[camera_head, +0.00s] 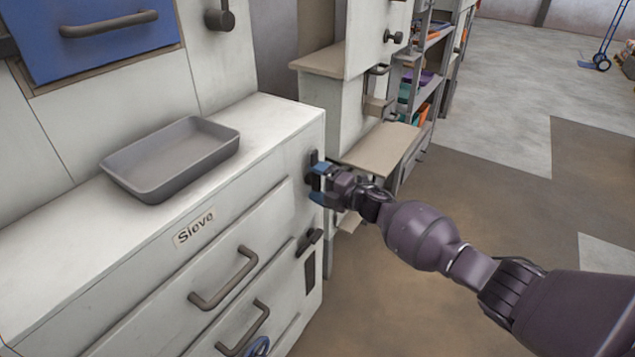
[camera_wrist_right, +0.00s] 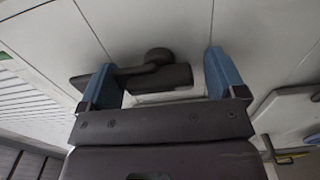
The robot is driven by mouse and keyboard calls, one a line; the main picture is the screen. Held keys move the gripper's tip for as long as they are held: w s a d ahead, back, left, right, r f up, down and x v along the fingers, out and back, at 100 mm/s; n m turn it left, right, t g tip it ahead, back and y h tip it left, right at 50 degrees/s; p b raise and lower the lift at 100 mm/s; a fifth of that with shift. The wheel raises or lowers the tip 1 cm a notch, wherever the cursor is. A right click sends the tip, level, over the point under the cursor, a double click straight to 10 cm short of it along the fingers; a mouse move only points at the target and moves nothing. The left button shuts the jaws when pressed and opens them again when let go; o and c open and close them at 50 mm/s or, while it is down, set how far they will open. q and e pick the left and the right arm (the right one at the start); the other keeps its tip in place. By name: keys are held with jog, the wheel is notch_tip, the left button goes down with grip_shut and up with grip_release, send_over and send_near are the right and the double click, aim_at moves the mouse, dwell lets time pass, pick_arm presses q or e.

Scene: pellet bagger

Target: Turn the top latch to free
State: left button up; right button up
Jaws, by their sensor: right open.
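The top latch (camera_head: 313,157) is a dark handle on the right side face of the white cabinet, partly hidden by my gripper in the head view. My right gripper (camera_head: 318,184) is at that face, with its blue fingers apart. In the right wrist view, the latch (camera_wrist_right: 158,77) shows as a dark bar with a rounded knob. It lies ahead of and between the two open fingers of the right gripper (camera_wrist_right: 160,76). I see no clear grip on it, and cannot tell whether a finger touches it. My left gripper is not in view.
A second dark latch (camera_head: 310,240) sits lower on the same face. A grey tray (camera_head: 185,163) rests on the cabinet top (camera_head: 70,215), above drawers with handles (camera_head: 224,281). A beige shelf (camera_head: 378,150) juts out just behind my gripper. Open floor (camera_head: 480,200) lies to the right.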

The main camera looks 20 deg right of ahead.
jog(key=p+v, duration=0.2)
jog(key=v, duration=0.8)
jog(key=shift+s+d, duration=0.25)
jog(key=shift+s, duration=0.1)
